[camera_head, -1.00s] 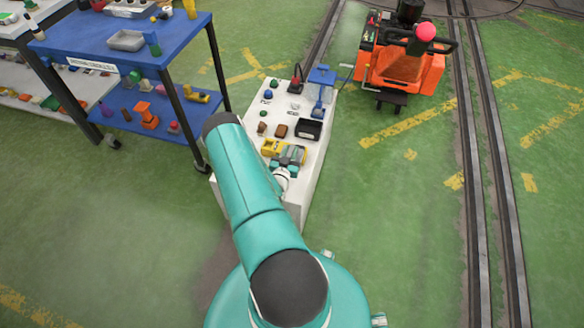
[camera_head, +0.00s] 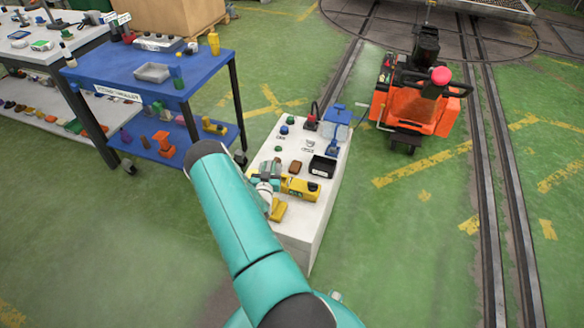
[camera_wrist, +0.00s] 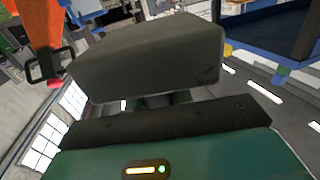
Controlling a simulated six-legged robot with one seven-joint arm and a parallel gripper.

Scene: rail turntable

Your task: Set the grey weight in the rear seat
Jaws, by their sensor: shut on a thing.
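The grey weight (camera_wrist: 150,60) is a dark grey block that fills the upper middle of the wrist view. My gripper (camera_head: 268,172) is shut on it over the near left part of the white bench. In the head view my wrist and gripper largely hide the weight. A yellow fixture (camera_head: 301,188) with a dark spot sits on the bench, just right of my gripper. Another yellow piece (camera_head: 278,211) shows below it, partly behind my arm. I cannot tell which part is the rear seat, or whether the weight touches anything.
The white bench (camera_head: 318,222) also carries a black bin (camera_head: 322,166), a blue device (camera_head: 336,118) and several small knobs. A blue cart (camera_head: 207,70) with loose items stands left. An orange vehicle (camera_head: 410,105) stands at the back right beside rails.

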